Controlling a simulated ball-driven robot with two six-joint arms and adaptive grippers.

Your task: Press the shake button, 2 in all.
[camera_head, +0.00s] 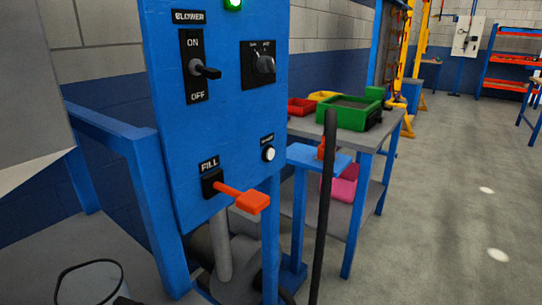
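The blue control panel (225,120) stands upright left of the middle. A small round white button (268,153) sits on its lower right side, under a small black label that is too small to read surely. It is the only push button I see on the panel, and nothing touches it. I cannot tell whether it is pressed in. I make out neither my left nor my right gripper in this view.
The panel also bears a BLOWER switch (196,67), a black knob (263,65), a green light (233,4) and an orange FILL lever (240,197) sticking out. A dark upright pole (326,200) stands right of the panel. A table with bins (347,113) is behind; floor at right is clear.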

